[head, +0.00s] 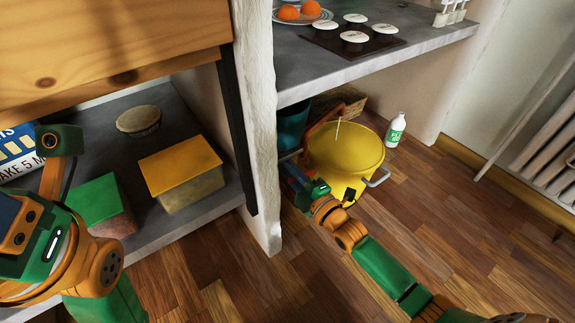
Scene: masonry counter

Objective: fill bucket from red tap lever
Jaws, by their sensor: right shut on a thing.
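A yellow bucket (346,152) stands on the wooden floor below the grey counter, with its open top facing up. A grey side handle shows at its right, and part of another at its left. My right gripper (297,180) is low at the bucket's left side, shut on the bucket there; its fingertips are partly hidden, so the exact grip point is unclear. No red tap lever is in view.
A white bottle (396,130) stands right of the bucket, and a teal container (292,127) behind it at left. A wall post (262,130) divides the bay from a shelf with a yellow-topped box (181,175). A plate (304,16) and a dark tray (352,43) sit above. Floor in front is clear.

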